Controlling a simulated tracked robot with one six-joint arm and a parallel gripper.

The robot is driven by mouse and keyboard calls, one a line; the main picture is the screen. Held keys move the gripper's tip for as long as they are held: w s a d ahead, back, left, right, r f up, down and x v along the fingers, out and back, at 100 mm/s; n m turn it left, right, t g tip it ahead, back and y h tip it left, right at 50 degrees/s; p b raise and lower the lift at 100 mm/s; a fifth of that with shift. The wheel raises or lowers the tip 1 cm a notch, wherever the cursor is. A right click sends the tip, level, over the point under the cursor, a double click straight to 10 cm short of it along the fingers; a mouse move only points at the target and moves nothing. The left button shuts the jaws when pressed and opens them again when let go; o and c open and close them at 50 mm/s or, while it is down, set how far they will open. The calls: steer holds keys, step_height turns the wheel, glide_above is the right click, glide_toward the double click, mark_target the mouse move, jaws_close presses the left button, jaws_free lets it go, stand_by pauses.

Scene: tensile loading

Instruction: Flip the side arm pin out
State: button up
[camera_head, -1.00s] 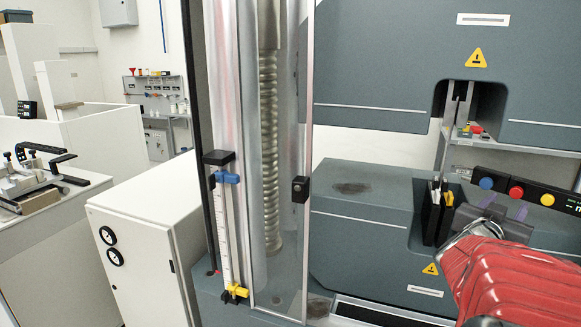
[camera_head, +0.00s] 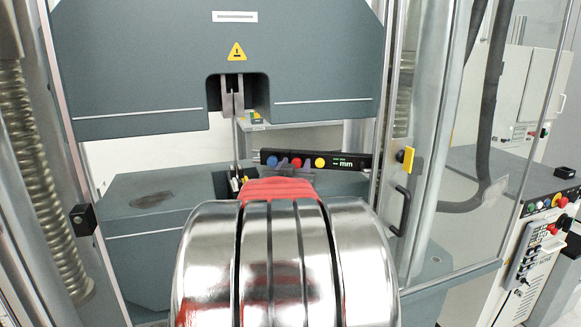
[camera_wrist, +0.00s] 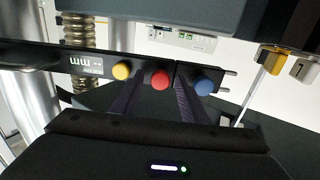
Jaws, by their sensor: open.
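A black bar (camera_head: 345,162) with blue, red and yellow buttons and an "mm" display stands in the middle of the machine. In the wrist view this bar (camera_wrist: 45,58) is upside down, and short metal pins (camera_wrist: 229,74) stick out of its right end. I cannot tell whether one is the side arm pin. My gripper (camera_head: 295,164) is in front of the bar in the head view, partly hidden by my arm. In the wrist view my gripper (camera_wrist: 158,90) is open, with its two dark purple fingers apart and pointing at the bar near the buttons.
The grey upper crosshead (camera_head: 310,85) with a grip slot hangs above the bar, and the grey lower block (camera_head: 150,200) lies below. A clear guard door (camera_head: 465,130) with a black handle (camera_head: 400,210) stands to the right. A control panel (camera_head: 530,250) is farther right.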

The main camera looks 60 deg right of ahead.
steer(key=shift+c, duration=0.3)
jaws_close()
steer(key=shift+a, duration=0.15)
steer(key=shift+s+a, duration=0.2)
steer(key=shift+a, duration=0.5)
steer(key=shift+o, duration=0.3)
jaws_free()
steer(key=shift+a, duration=0.1)
steer(key=v, duration=1.2)
